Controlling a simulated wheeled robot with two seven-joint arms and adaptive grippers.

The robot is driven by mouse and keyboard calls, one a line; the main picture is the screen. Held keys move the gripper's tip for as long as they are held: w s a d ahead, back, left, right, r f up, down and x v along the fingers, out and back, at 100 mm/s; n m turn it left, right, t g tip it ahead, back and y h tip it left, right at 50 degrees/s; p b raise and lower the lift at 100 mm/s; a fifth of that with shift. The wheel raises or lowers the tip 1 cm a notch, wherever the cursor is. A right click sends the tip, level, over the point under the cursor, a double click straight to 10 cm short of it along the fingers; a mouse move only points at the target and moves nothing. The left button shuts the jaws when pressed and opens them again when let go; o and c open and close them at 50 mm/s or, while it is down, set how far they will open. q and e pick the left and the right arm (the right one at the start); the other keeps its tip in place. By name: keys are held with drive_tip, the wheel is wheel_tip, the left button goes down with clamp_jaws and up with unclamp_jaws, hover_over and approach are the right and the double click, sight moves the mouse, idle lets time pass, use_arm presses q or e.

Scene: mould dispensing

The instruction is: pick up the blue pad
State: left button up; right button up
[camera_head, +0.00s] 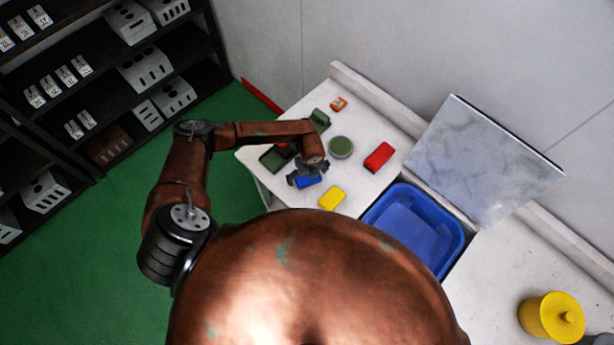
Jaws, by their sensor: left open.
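The blue pad (307,182) lies on the white table (366,118), partly hidden by my left gripper. My left gripper (304,178) is at the pad, right over it, with the fingers open. Whether the fingers touch the pad cannot be told from this view. My left arm reaches in from the left with its wrist above the table. My right gripper does not show.
A yellow pad (332,197), a red pad (379,157), a round green item (341,147) and a small orange item (338,103) lie nearby. A blue bin (451,228) and a tilted marbled panel (483,160) stand right. A yellow lidded pot (552,318) is lower right.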

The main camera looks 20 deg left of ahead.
use_arm(q)
drive_tip(key=c, duration=1.4)
drive_tip(key=shift+r, duration=0.15)
drive_tip(key=shift+r, duration=0.25)
wheel_tip(320, 180, up, 2)
drive_tip(key=shift+r+b, duration=0.15)
drive_tip(key=shift+b, duration=0.75)
drive_tip(key=s+d+r+b, duration=0.3)
drive_tip(key=s+d+r, duration=0.3)
drive_tip(key=s+r, duration=0.4)
drive_tip(key=s, duration=0.2)
drive_tip(key=shift+s, duration=0.35)
drive_tip(key=shift+d, duration=0.1)
